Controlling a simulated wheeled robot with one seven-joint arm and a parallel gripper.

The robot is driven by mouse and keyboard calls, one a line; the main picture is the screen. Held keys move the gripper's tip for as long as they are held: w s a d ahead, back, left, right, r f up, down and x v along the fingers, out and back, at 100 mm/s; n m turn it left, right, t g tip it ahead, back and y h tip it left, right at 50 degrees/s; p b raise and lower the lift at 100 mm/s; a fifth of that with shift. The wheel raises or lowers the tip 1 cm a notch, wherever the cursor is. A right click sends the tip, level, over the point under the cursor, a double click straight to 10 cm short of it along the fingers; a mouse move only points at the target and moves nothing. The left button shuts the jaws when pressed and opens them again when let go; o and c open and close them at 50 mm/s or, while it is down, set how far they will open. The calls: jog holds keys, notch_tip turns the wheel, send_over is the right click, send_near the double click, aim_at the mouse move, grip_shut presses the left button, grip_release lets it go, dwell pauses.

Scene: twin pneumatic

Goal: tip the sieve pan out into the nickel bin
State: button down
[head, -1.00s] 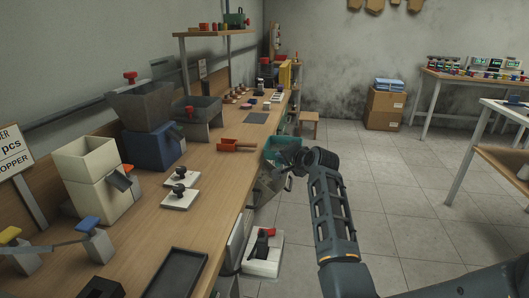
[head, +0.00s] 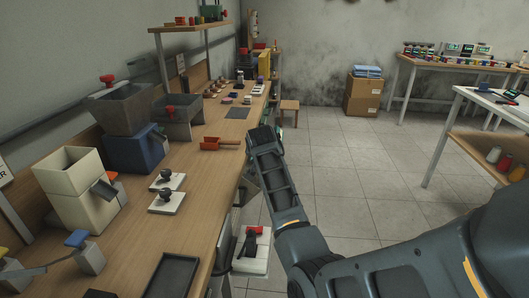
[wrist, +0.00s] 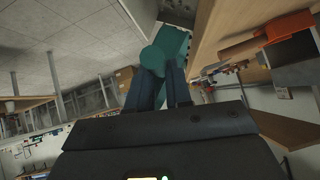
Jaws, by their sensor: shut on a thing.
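My gripper (wrist: 158,88) shows in the wrist view with its two dark fingers shut on a teal piece, which I take to be the sieve pan (wrist: 172,42). A round teal end sits between the fingers, and a boxy teal part extends beyond it. What the pan holds cannot be seen. In the head view my arm hides the gripper and nearly all of the pan, beside the bench's right edge. I cannot tell which container is the nickel bin.
The long wooden bench (head: 205,180) runs along the left wall. On it are a red scoop (head: 212,143), a blue hopper base (head: 135,152), a cream bin (head: 75,195) and a black tray (head: 165,275). A stool (head: 289,108) stands beyond.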

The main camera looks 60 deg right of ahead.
jog(key=shift+w+a+f+n+g+h+b, duration=0.2)
jog(key=shift+w+f+n+g+h+b, duration=0.3)
jog(key=shift+g, duration=0.4)
jog(key=w+n+g+h+b, duration=0.1)
jog(key=b, duration=0.1)
jog(key=w+a+n+g+b, duration=0.1)
jog(key=w+g, duration=0.1)
jog(key=w+n+g+h+b, duration=0.1)
jog(key=g+b, duration=0.1)
jog(key=shift+w+a+f+n+h+b, duration=0.25)
jog(key=shift+a+f+n+h+b, duration=0.05)
jog(key=shift+a+n+b, duration=0.1)
jog(key=shift+r, duration=0.1)
dwell(1.7)
notch_tip(320, 180, up, 8)
jog(key=m+t+y, duration=0.5)
jog(key=m+t, duration=0.4)
jog(key=t, duration=0.4)
jog(key=shift+t+p, duration=0.3)
jog(key=shift+p, duration=0.1)
